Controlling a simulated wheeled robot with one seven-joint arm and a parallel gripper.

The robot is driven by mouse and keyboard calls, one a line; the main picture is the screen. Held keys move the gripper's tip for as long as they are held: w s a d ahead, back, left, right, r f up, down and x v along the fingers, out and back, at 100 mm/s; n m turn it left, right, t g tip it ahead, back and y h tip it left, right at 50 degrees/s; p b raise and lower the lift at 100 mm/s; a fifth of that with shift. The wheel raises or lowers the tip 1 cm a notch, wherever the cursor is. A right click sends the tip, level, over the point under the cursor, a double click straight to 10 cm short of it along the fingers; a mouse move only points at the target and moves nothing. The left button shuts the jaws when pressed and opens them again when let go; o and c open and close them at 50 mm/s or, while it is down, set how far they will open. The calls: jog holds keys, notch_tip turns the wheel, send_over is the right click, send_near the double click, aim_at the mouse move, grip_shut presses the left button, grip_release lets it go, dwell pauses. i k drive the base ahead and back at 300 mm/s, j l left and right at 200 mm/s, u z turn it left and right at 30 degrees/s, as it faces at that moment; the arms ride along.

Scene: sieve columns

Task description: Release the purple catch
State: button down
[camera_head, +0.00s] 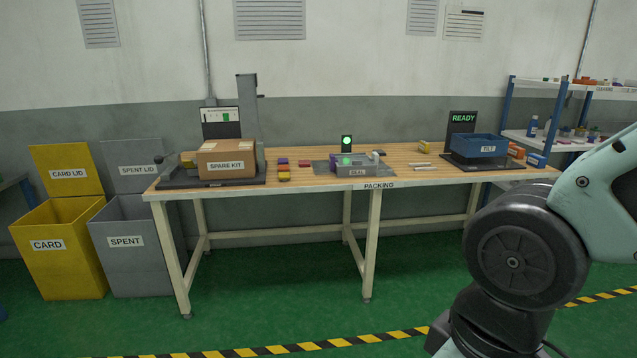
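A small grey device labelled SEAL (357,172) sits on a dark mat at the middle of the packing bench. A purple piece (336,162) shows at its left end; it may be the purple catch, but it is too small to tell its shape or position. A separate purple block (283,161) lies on the bench to the left, above other small coloured blocks. My gripper is out of view; only links of my arm show at the right, well apart from the device in the picture.
The packing bench (405,178) holds a SPARE KIT carton (227,160) at left and a blue TILT tray (480,145) at right, under a READY screen (463,119). A green light (346,141) glows behind the device. Yellow (62,270) and grey (130,265) bins stand left. Floor before the bench is clear.

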aim_at(332, 161)
jog(key=i, duration=1.95)
jog(key=i+z, duration=0.1)
jog(key=i, duration=0.45)
jog(key=i+j+z, duration=0.1)
jog(key=i, duration=0.4)
jog(key=i+j+z, duration=0.1)
jog(key=i, duration=0.4)
